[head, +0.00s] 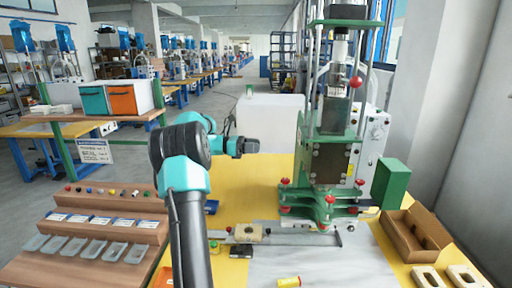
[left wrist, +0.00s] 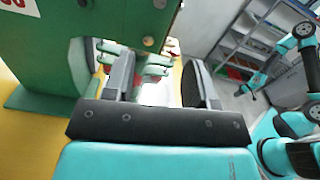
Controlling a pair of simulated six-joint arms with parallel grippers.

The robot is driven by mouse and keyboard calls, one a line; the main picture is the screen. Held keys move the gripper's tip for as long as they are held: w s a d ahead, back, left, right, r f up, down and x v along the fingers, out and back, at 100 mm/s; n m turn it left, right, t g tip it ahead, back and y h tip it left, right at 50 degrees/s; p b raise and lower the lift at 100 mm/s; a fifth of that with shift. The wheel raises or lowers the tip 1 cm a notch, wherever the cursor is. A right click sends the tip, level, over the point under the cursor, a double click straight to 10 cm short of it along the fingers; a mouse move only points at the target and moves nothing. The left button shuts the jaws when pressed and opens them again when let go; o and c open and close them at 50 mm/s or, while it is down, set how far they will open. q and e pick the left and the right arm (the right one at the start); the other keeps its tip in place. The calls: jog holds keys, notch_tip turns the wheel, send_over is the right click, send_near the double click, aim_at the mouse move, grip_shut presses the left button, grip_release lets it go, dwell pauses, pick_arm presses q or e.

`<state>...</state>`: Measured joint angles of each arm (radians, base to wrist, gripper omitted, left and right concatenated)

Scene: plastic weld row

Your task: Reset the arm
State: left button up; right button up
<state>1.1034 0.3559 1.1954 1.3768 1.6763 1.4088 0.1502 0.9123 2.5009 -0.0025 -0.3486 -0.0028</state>
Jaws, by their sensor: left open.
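My left gripper (head: 250,146) is at the end of my teal and black left arm, which rises from the bottom of the head view and bends to the right. It is raised above the yellow table, left of the green press (head: 330,165) and apart from it. In the left wrist view its two dark fingers (left wrist: 160,80) stand wide apart with nothing between them. Green press parts (left wrist: 80,45) show behind and left of the fingers there.
A wooden stepped rack (head: 90,225) with clear trays stands at the left. A yellow roll (head: 289,282) lies on the grey mat (head: 325,268). A metal rail with a beige block (head: 248,233) lies before the press. A cardboard box (head: 412,235) is at the right.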

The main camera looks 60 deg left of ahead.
pick_arm(q)
jog(key=shift+f, duration=0.1)
jog(key=w+d+f+m, duration=0.1)
jog(key=d+f+m, duration=0.2)
jog(key=d+f, duration=0.7)
jog(key=d+f+m, duration=0.4)
jog(key=d+f, duration=0.2)
jog(key=f, duration=0.9)
jog(key=s+d+f+m+g+y, duration=0.1)
jog(key=s+d+f+m+g, duration=0.35)
jog(key=d+f, duration=0.35)
jog(key=s+d+f+m+g, duration=0.4)
jog(key=d+f+g, duration=0.2)
jog(key=d, duration=0.4)
jog(key=s+d+f+m+g+y, duration=0.1)
jog(key=s+d+f+m+g, duration=0.4)
jog(key=d+f, duration=0.35)
jog(key=w+d+f+m+t+y, duration=0.1)
jog(key=w+d+f+m+y, duration=0.3)
jog(key=w+d+m, duration=0.2)
jog(key=shift+w+d+m, duration=0.35)
jog(key=shift+d+m, duration=0.8)
jog(key=shift+d, duration=0.1)
